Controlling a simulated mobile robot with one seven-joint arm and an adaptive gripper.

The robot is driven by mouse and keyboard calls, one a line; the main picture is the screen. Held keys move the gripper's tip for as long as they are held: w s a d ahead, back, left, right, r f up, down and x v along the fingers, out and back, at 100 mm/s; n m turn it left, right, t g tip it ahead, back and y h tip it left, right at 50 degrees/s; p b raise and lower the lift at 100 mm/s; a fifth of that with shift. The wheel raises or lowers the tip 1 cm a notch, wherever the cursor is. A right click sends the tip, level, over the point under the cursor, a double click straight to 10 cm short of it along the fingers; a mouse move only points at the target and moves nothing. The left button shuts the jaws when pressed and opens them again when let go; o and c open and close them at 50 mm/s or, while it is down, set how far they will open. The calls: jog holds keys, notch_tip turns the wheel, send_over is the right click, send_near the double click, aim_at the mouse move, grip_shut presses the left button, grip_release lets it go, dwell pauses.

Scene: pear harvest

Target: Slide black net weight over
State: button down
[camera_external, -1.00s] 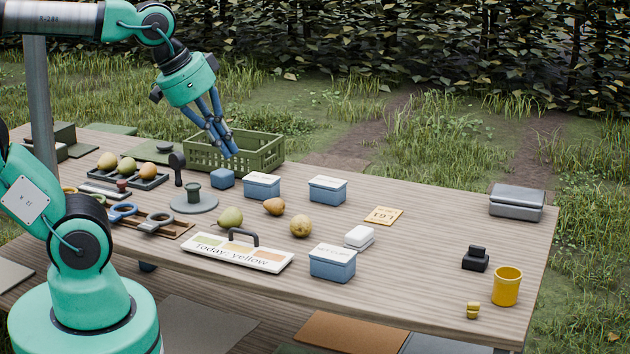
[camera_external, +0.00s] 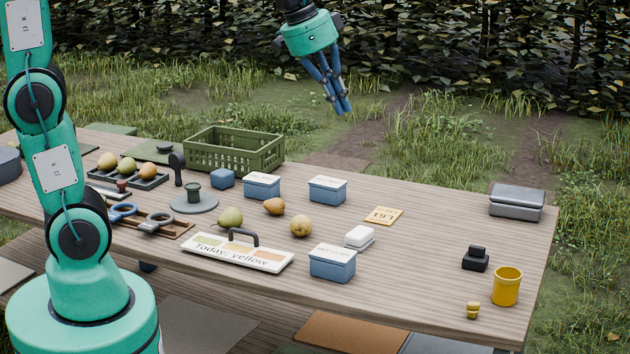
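A small black weight-like block (camera_external: 475,259) with a raised knob stands upright on the right part of the wooden table, just behind and left of the yellow cup. It is the likely black net weight. My gripper (camera_external: 343,110) is high above the table's far side, well to the left of and away from the black block. Its blue fingers point down and slightly right, with nothing seen between them. The fingers look close together, but whether they are open or shut is unclear at this size.
The yellow cup (camera_external: 507,287) and a small yellow weight (camera_external: 473,310) stand near the block. A grey case (camera_external: 516,202) lies at the far right edge. Blue boxes (camera_external: 332,263), pears (camera_external: 301,226), a sign board (camera_external: 193,250) and a green crate (camera_external: 279,157) fill the left and middle.

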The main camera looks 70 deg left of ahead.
jog(key=w+f+m+p, duration=0.1)
jog(key=w+f, duration=0.2)
jog(key=w, duration=0.6)
jog(key=w+a+f+m+g+h+p, duration=0.1)
jog(key=w+f, duration=0.2)
jog(key=w, duration=0.7)
jog(key=w+f+m, duration=0.1)
jog(key=w+f, duration=0.3)
jog(key=w, duration=0.5)
jog(key=w+a+f+m+p, duration=0.1)
jog(key=w+f, duration=0.8)
jog(key=f, duration=0.3)
jog(key=w+a+f+m+g+p, duration=0.1)
jog(key=w+f+m, duration=0.1)
jog(key=w+f, duration=0.7)
notch_tip(320, 180, down, 4)
jog(key=shift+w+a+f+h+p, duration=0.15)
jog(key=shift+w+a+h+p, duration=0.15)
jog(key=shift+h+p, duration=0.1)
